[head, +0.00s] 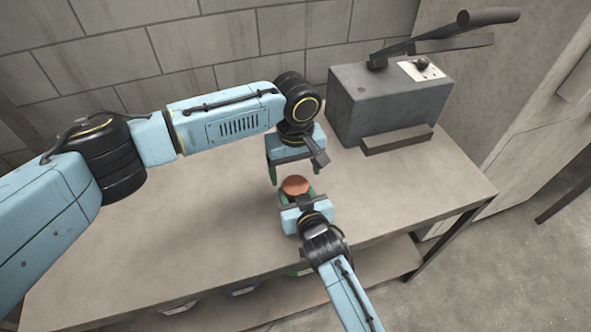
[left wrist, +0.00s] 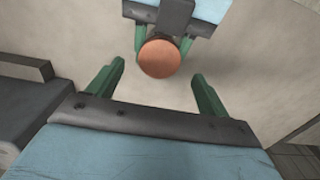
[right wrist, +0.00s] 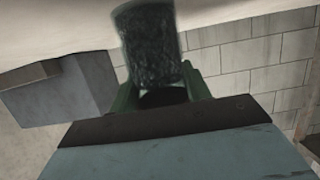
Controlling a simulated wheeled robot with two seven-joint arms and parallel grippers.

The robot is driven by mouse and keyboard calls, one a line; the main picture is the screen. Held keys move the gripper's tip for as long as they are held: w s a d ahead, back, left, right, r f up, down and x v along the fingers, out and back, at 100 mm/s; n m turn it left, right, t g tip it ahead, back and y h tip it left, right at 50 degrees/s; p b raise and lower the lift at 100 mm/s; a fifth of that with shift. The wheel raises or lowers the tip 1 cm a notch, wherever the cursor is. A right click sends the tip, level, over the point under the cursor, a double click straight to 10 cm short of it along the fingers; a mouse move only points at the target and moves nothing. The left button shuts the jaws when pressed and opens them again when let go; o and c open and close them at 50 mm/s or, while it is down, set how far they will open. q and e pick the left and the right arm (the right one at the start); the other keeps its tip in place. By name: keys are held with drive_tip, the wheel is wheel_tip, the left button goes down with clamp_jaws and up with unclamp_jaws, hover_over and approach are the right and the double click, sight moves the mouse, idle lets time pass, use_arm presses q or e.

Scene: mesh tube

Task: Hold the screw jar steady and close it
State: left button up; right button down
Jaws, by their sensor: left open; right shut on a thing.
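The screw jar shows from above in the head view as a round copper-orange lid (head: 295,186), and the same lid is in the left wrist view (left wrist: 160,59). In the right wrist view the jar's dark, glassy body (right wrist: 152,48) stands between the green fingers. My right gripper (head: 297,197) is shut on the jar from the near side. My left gripper (head: 293,172) is open and empty on the far side of the jar. Its two fingers point toward the lid and stay apart from it. The jar's base and the lid's thread are hidden.
A grey box-shaped machine (head: 385,105) with a long lever stands at the table's back right. The beige table (head: 180,235) is clear to the left of the jar. A block wall (head: 120,60) runs behind. Bins sit on a shelf below the table.

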use_arm(q)
drive_tip(key=o, duration=0.4)
drive_tip(key=shift+r, duration=0.1)
wheel_tip(320, 180, up, 12)
idle(0.3)
use_arm(e)
drive_tip(key=c, duration=0.6)
unclamp_jaws()
drive_tip(key=shift+s, duration=0.1)
use_arm(q)
drive_tip(key=shift+r+p, duration=0.9)
drive_tip(key=shift+p, duration=0.1)
use_arm(e)
drive_tip(key=v, duration=1.3)
